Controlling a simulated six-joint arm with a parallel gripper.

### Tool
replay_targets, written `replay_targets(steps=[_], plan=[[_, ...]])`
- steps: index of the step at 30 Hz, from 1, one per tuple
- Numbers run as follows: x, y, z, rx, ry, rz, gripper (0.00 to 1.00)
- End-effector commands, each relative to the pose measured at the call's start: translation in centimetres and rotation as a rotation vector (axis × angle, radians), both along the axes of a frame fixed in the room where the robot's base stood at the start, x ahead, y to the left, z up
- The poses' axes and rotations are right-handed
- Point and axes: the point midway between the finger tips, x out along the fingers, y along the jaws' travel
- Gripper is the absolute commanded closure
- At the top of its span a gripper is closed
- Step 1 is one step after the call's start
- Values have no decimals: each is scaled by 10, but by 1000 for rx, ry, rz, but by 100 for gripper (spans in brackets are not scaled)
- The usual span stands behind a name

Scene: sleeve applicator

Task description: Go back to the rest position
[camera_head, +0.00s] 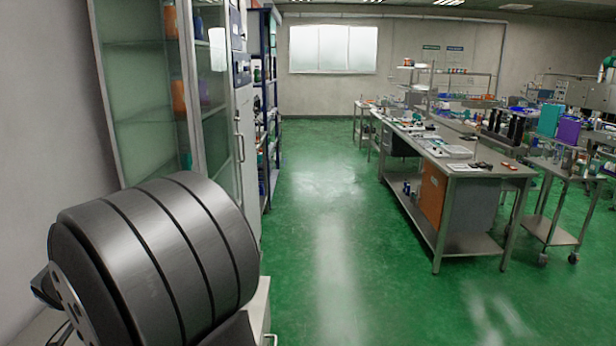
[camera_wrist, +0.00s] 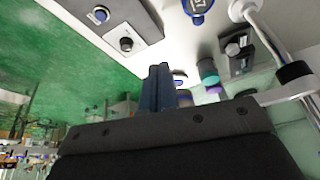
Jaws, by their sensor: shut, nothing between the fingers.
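My gripper (camera_wrist: 158,87) shows in the wrist view as two dark fingers side by side, pressed together with nothing between them. The fingers point at a pale machine surface (camera_wrist: 188,50), and the gap to it is hard to judge. A grey control plate with round knobs (camera_wrist: 118,30) lies up and to the left of the fingers. A teal and purple cylinder (camera_wrist: 208,75) stands just right of the fingertips. The gripper does not show in the head view.
A metal rod with a black collar (camera_wrist: 294,72) is close on the wrist view's right. In the head view, a glass-fronted cabinet (camera_head: 150,110) stands at left and a metal workbench (camera_head: 470,180) at right. Green floor (camera_head: 330,220) between them is clear.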

Motion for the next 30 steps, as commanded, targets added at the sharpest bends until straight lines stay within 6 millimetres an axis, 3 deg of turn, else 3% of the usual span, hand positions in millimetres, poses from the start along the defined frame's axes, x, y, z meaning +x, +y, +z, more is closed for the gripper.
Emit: replay_targets(steps=[19,24,30], plan=[[-58,81,0,1,0,-384,100],[-76,92,0,-1,-1,-380,100],[-83,97,0,1,-1,-380,100]])
